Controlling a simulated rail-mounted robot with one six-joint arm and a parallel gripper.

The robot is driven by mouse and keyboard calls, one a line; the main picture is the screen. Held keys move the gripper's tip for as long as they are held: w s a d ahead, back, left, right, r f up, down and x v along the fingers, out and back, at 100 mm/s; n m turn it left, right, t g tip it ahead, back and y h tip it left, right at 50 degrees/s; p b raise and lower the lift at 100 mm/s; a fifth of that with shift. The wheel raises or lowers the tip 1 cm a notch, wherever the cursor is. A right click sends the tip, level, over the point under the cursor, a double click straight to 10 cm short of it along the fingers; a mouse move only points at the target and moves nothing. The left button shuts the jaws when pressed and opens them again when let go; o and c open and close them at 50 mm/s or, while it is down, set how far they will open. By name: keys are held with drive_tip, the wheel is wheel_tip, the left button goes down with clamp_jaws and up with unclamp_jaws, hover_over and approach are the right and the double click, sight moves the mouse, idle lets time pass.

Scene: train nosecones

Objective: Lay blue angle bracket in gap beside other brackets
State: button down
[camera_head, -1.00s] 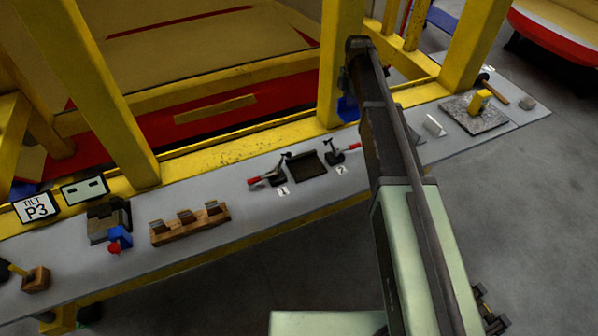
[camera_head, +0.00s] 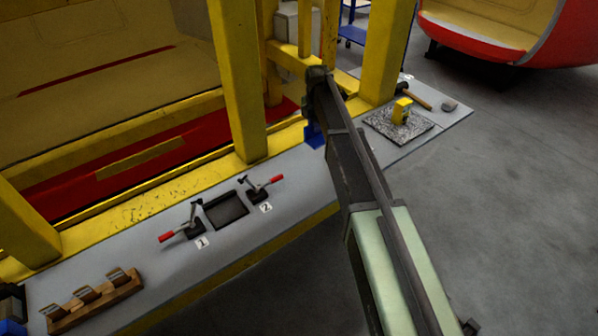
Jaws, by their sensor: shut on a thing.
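My gripper (camera_head: 316,120) is at the end of my dark arm, over the back edge of the grey bench to the right of centre. It is mostly hidden by the arm. A small blue piece, the blue angle bracket (camera_head: 314,136), shows just below the arm's end, and the gripper is shut on it. Its full shape and tilt are hidden. A wooden strip (camera_head: 100,307) with upright grey bracket-like pieces (camera_head: 86,293) lies on the bench at the lower left, far from the gripper. I cannot tell which space there is the gap.
Clamps 1 (camera_head: 189,229) and 2 (camera_head: 262,190) flank a dark tray (camera_head: 226,209). Yellow posts (camera_head: 240,80) stand behind the bench.

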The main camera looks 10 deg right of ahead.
wheel_tip(320, 180, down, 15)
drive_tip(key=b, duration=1.2)
drive_tip(key=shift+r, duration=0.1)
drive_tip(key=c, duration=1.2)
unclamp_jaws()
drive_tip(key=shift+r, duration=0.1)
drive_tip(key=shift+o, duration=0.2)
wheel_tip(320, 180, up, 13)
drive_tip(key=p, duration=1.3)
drive_tip(key=shift+f, duration=0.25)
drive_tip(key=s+d+m, duration=0.2)
drive_tip(key=s+m, duration=2.2)
drive_tip(key=s, duration=1.1)
